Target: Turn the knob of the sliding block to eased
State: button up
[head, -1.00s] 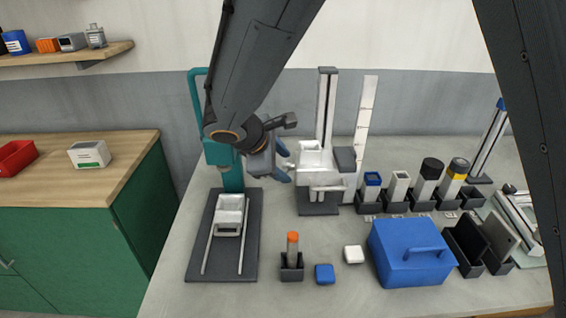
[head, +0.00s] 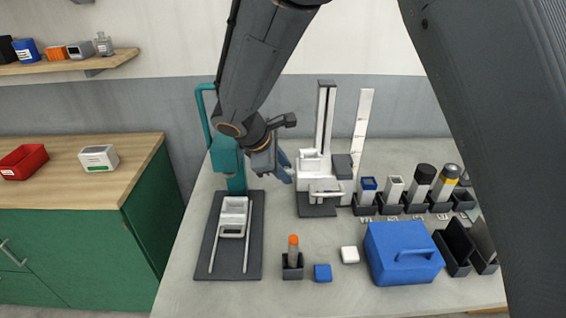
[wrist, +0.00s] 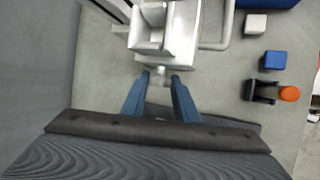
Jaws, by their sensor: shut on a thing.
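The sliding block (head: 312,166) is a white block on a dark upright column (head: 326,115) with a pale rail. Its right side carries a dark box, and a bar handle sits below. It also shows at the top of the wrist view (wrist: 178,35). My gripper (head: 287,172) is at the block's left side. In the wrist view my gripper's blue fingers (wrist: 160,78) are closed on the small pale knob (wrist: 158,73) that sticks out of the block. The fingers hide much of the knob. Its setting and any marks cannot be read.
A teal stand (head: 229,160) with a railed dark base is just left of my gripper. An orange-topped vial in a holder (head: 293,255), a blue cap (head: 322,273), a white cap (head: 349,254) and a blue box (head: 402,252) stand in front. Several holders line the right.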

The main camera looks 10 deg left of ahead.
jog(key=shift+w+r+g+p, duration=0.25)
jog(key=shift+g+p, duration=0.55)
jog(key=shift+p, duration=1)
jog(key=shift+f+g+p, duration=0.1)
jog(key=shift+g+p, duration=0.2)
jog(key=shift+p, duration=0.1)
jog(key=o, duration=1.1)
jog(key=shift+c, duration=0.2)
jog(key=shift+a, duration=0.1)
notch_tip(320, 180, up, 10)
jog(key=b, duration=0.4)
jog(key=shift+s, duration=0.1)
